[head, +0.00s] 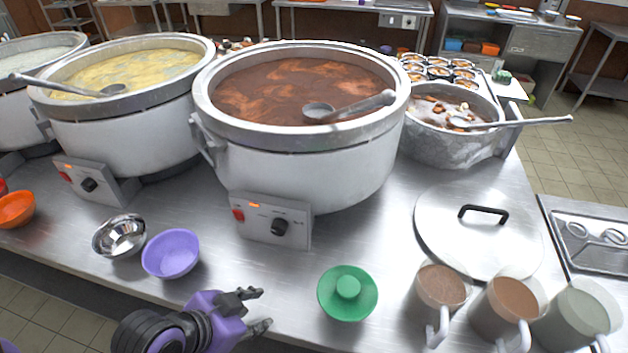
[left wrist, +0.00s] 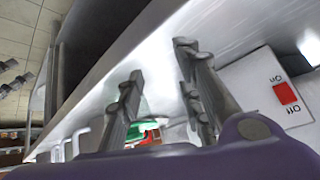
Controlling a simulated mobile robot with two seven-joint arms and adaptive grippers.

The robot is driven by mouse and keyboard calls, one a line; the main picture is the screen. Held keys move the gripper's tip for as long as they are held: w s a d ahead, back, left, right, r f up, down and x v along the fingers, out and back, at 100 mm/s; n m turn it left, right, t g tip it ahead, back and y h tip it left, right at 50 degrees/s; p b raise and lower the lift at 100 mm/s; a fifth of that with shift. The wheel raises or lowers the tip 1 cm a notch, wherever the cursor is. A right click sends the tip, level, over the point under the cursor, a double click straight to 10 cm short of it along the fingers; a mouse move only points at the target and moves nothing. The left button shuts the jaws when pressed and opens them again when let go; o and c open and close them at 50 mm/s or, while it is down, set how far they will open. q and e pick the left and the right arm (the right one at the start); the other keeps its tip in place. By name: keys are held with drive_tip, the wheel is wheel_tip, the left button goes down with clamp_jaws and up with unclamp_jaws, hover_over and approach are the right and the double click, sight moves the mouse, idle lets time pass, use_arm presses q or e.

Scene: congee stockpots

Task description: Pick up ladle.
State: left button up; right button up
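A grey ladle (head: 345,107) lies in the large middle pot (head: 300,165) of reddish-brown congee, its bowl in the congee and its handle over the right rim. Another ladle (head: 75,87) lies in the pot of yellow congee (head: 125,125) to the left. A third ladle (head: 510,123) rests in the smaller right-hand pot (head: 450,148), its long handle sticking out to the right. My purple left gripper (head: 260,309) is open and empty near the table's front edge, well apart from all ladles. Its spread fingers also show in the left wrist view (left wrist: 160,62). My right gripper is not in view.
Purple (head: 171,254) and steel (head: 119,236) bowls stand left of my left gripper. The middle pot's control box (head: 270,222) juts forward.

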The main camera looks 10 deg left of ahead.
use_arm(q)
drive_tip(key=w+d+r+m+t+h, duration=0.2)
drive_tip(key=w+r+m, duration=0.1)
drive_tip(key=w+r, duration=0.35)
drive_tip(key=w+d+r+m+t+h, duration=0.25)
drive_tip(key=w+r, duration=0.25)
drive_tip(key=r, duration=0.3)
drive_tip(key=m+t+h, duration=0.2)
drive_tip(key=m+h, duration=0.3)
drive_tip(key=m, duration=0.1)
approach(349, 112)
drive_tip(key=w+d+r, duration=0.1)
drive_tip(key=w+d, duration=0.1)
drive_tip(key=w, duration=0.1)
drive_tip(key=shift+g, duration=0.25)
drive_tip(key=p+x, duration=0.1)
drive_tip(key=x, duration=0.5)
drive_tip(key=shift+d+p, duration=0.35)
drive_tip(key=shift+d, duration=0.1)
drive_tip(key=shift+w+d+f, duration=0.1)
drive_tip(key=shift+w+d, duration=0.05)
drive_tip(key=shift+d, duration=0.1)
drive_tip(key=shift+w+f, duration=0.1)
drive_tip(key=shift+f, duration=0.05)
clamp_jaws()
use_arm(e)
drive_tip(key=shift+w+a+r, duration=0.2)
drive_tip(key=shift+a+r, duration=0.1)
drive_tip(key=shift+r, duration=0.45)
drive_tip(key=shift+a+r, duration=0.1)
